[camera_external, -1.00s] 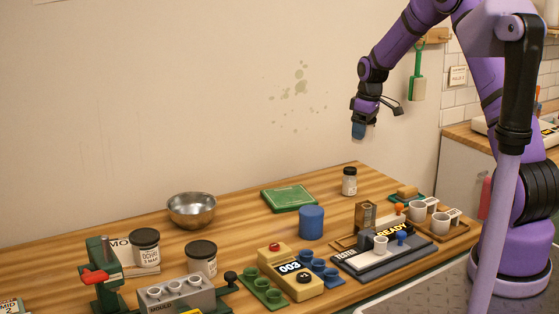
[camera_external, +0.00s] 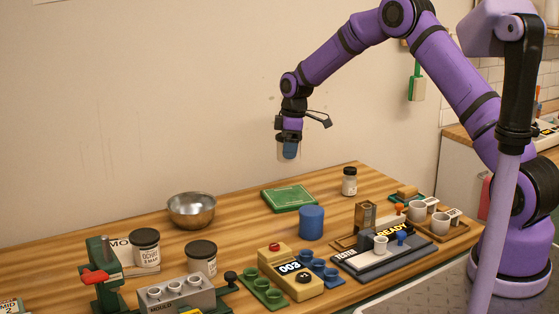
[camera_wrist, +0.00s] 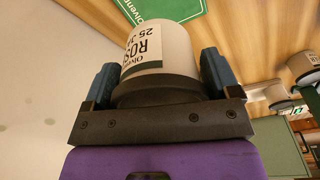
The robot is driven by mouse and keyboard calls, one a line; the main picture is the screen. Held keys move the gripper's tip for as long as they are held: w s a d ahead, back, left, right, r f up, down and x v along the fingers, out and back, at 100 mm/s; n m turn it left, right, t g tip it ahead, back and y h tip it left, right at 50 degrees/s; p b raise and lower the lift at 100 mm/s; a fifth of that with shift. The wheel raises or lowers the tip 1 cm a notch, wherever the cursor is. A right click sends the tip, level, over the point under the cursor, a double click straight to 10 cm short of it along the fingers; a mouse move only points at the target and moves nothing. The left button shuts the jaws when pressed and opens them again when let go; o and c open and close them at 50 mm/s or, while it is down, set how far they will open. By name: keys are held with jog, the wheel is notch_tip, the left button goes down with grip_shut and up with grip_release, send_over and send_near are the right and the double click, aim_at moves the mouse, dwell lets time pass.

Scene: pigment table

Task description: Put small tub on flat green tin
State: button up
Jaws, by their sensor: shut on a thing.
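The small tub (camera_wrist: 158,52) is pale with a dark lid and a printed label. It sits between the two blue fingers of my gripper (camera_external: 289,151), which is shut on it. In the wrist view the dark lid is on the palm side. Part of the tin also shows at the top of the wrist view (camera_wrist: 165,8).
A metal bowl (camera_external: 191,210) stands left of the tin and a blue cylinder (camera_external: 311,222) in front of it. A small jar (camera_external: 349,181) stands to its right. Dark-lidded jars (camera_external: 202,257), a yellow device (camera_external: 290,273) and a tray of cups (camera_external: 440,228) crowd the front and right.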

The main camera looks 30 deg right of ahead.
notch_tip(320, 180, down, 11)
jog(key=shift+f, duration=0.1)
dwell(0.5)
jog(key=shift+f, duration=0.1)
jog(key=o, duration=0.9)
jog(key=r, duration=0.4)
jog(key=d+r, duration=0.1)
jog(key=r, duration=0.3)
jog(key=s+r, duration=0.1)
jog(key=r, duration=0.4)
jog(key=shift+d, duration=0.25)
jog(key=s+d+r+m+t+h, duration=0.1)
jog(key=s+d+r+m, duration=0.15)
jog(key=s+r, duration=0.85)
jog(key=s+d+r+m+t, duration=0.1)
jog(key=s+d+r+m, duration=0.15)
jog(key=s+r, duration=0.9)
jog(key=shift+s+d+r+m+t, duration=0.55)
jog(key=shift+s+m, duration=0.65)
jog(key=shift+s, duration=3.5)
jog(key=shift+s+d+r+m+t, duration=0.3)
jog(key=shift+s+d+r+m, duration=0.65)
jog(key=shift+s, duration=3.7)
jog(key=shift+s+d+r+m+t, duration=0.35)
jog(key=shift+s+m, duration=1.1)
jog(key=shift+s, duration=3.25)
